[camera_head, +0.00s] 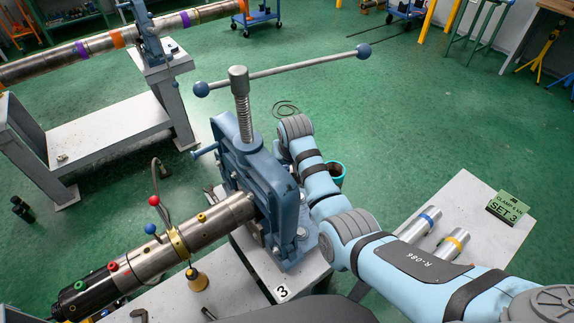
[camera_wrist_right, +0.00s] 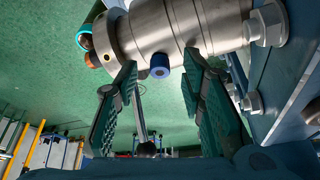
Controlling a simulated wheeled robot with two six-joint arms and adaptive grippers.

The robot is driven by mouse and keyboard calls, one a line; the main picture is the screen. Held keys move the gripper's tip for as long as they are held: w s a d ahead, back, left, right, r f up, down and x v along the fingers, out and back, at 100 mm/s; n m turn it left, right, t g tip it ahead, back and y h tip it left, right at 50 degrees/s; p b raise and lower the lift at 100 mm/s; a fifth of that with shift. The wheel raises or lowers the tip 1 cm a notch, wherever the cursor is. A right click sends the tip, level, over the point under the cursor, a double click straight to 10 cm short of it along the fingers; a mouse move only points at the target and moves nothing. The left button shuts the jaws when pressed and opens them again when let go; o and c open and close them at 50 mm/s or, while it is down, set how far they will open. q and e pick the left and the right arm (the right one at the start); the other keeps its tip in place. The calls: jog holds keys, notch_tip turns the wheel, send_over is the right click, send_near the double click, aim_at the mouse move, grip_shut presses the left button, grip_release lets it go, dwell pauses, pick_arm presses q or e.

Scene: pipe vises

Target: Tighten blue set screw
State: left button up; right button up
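In the right wrist view a blue set screw (camera_wrist_right: 160,66), a short cylinder with a dark recess in its end, sticks out from the side of a steel pipe (camera_wrist_right: 190,25). My right gripper (camera_wrist_right: 161,80) is open, with one dark green finger on each side of the screw. A gap shows between the screw and each fingertip. In the head view my right arm reaches behind the blue vise (camera_head: 265,175), which hides the gripper and this screw. The pipe (camera_head: 222,213) runs through the vise toward the lower left. My left gripper is not in view.
The vise's long handle (camera_head: 290,72) spans above it. The bench (camera_head: 455,195) at right carries short pipes with blue (camera_head: 430,216) and yellow bands and a green sign (camera_head: 507,208). Bolts (camera_wrist_right: 254,101) line the vise beside my right finger. Open green floor lies behind.

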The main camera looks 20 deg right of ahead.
jog(key=v, duration=1.2)
